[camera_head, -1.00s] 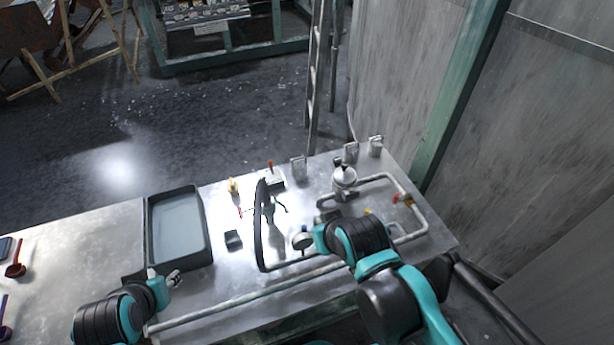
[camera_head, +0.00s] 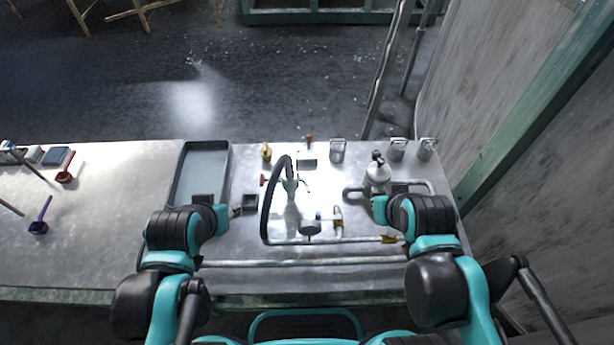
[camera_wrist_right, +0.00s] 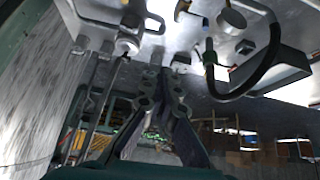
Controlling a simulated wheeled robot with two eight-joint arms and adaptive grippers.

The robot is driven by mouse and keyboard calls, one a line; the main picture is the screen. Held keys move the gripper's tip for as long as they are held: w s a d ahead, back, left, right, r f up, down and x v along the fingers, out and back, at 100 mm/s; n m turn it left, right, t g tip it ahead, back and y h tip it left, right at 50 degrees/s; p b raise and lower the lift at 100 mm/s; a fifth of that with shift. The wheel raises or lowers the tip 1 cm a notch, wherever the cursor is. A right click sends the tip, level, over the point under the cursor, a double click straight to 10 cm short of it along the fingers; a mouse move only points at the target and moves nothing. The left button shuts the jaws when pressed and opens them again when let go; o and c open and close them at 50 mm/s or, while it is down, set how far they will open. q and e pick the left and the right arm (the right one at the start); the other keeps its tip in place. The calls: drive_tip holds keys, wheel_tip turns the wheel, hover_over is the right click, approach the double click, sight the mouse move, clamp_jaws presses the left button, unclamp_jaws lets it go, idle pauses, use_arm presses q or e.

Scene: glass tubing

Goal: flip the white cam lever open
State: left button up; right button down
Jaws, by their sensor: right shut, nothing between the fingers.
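I cannot single out the white cam lever for certain. Small pale fittings stand along the table's back right edge: one (camera_head: 338,150), a second (camera_head: 397,148) and a third (camera_head: 427,148). A silver canister (camera_head: 377,176) with a dark top stands in front of them. My right gripper (camera_wrist_right: 165,68) is shut and empty in the right wrist view, apart from the fittings and pipes. In the head view its fingers are hidden behind my right wrist, just in front of the canister. My left gripper (camera_head: 237,211) is small and partly hidden beside a small dark box; its jaws are unclear.
A black hose (camera_head: 267,205) arches over the table's middle, with a round gauge (camera_head: 310,228) to its right. Pipes run around the canister and along the front. A grey tray (camera_head: 222,160) lies left. A wall stands at the right.

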drive_tip(key=w+a+n+g+y, duration=0.2)
drive_tip(key=w+a+n, duration=0.15)
drive_tip(key=w, duration=0.65)
drive_tip(key=n+g+y, duration=0.4)
drive_tip(key=n, duration=0.8)
hover_over(305, 183)
drive_tip(key=w+d, duration=0.2)
drive_tip(key=d, duration=0.3)
wheel_tip(305, 183, down, 20)
drive_tip(key=shift+w+d+r, duration=0.15)
drive_tip(key=shift+w+r, duration=0.05)
drive_tip(key=shift+r, duration=0.05)
drive_tip(key=b+x, duration=0.3)
drive_tip(key=x, duration=0.7)
drive_tip(key=shift+s, duration=0.1)
